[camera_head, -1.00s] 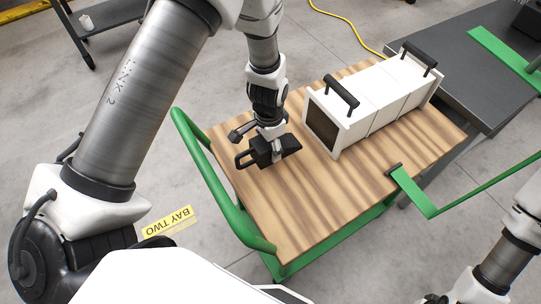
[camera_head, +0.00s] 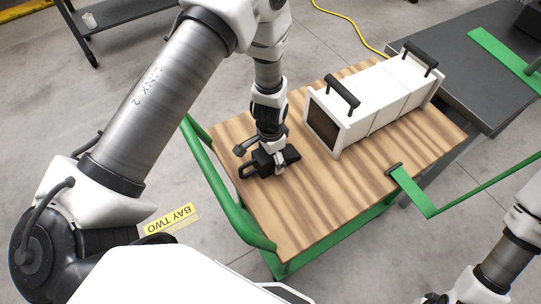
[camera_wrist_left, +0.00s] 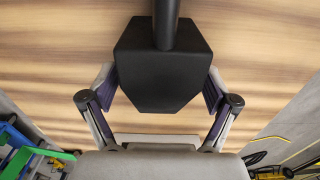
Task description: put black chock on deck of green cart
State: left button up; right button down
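The black chock (camera_head: 262,163), a block with a looped handle, is in my left gripper (camera_head: 272,160) over the left part of the wooden deck (camera_head: 300,205) of the green cart (camera_head: 217,190). In the left wrist view the chock (camera_wrist_left: 163,70) sits between the two fingers of the left gripper (camera_wrist_left: 160,88), which press on its sides, with wood grain behind it. I cannot tell whether its underside touches the deck. My right gripper (camera_head: 437,298) shows only partly at the bottom edge; its fingers are not clear.
A dark grey table (camera_head: 480,85) adjoins the cart. A green bar (camera_head: 425,200) crosses near the deck's right edge. The deck's front middle is clear.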

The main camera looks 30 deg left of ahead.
pick_arm(q)
jog(key=shift+r, duration=0.25)
notch_tip(320, 180, up, 12)
jog(key=b, duration=0.1)
jog(key=shift+b, duration=0.35)
jog(key=shift+f, duration=0.1)
